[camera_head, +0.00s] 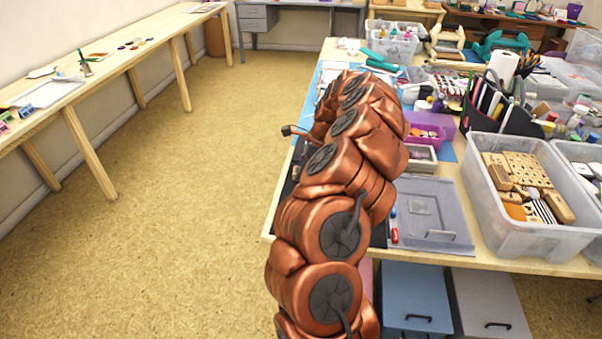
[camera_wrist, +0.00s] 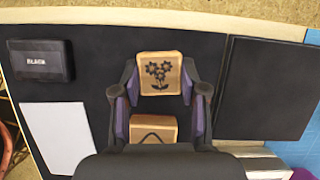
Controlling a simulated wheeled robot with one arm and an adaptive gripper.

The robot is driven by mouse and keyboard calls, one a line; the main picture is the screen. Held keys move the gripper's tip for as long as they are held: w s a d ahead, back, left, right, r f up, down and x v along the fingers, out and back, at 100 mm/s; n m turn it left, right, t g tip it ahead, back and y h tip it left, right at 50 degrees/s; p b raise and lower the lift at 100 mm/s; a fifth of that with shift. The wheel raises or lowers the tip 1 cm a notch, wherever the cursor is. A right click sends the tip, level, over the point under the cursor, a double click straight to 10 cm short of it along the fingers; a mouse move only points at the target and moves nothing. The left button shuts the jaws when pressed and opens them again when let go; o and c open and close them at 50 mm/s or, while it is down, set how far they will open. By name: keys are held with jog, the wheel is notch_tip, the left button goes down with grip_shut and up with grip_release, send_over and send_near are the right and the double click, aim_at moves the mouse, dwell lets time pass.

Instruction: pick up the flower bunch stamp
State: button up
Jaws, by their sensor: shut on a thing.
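The flower bunch stamp (camera_wrist: 160,73) is a small light-wood block with a black flower print on its face, in the upper middle of the wrist view. My gripper (camera_wrist: 159,85) is shut on it, with a purple-padded finger touching each side. A second wooden stamp (camera_wrist: 154,128) with a dark peaked line shows between the fingers, closer to the palm. Its lower part is hidden by my gripper. In the head view my copper arm hides the gripper and both stamps.
A black inkpad (camera_wrist: 40,62) and a white paper (camera_wrist: 57,137) lie left on the dark mat (camera_wrist: 100,45). A dark flat panel (camera_wrist: 262,88) lies right. In the head view, a clear bin (camera_head: 515,240) of wooden blocks stands right of my arm.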

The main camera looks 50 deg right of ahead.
jog(key=shift+r, duration=0.45)
notch_tip(320, 180, up, 2)
jog(key=s+b, duration=0.1)
jog(key=s, duration=0.4)
jog(key=s+d+r+b, duration=0.1)
jog(key=s, duration=0.4)
jog(key=s+b, duration=0.1)
jog(key=s, duration=0.5)
jog(key=shift+d+r, duration=0.15)
jog(key=shift+d, duration=0.15)
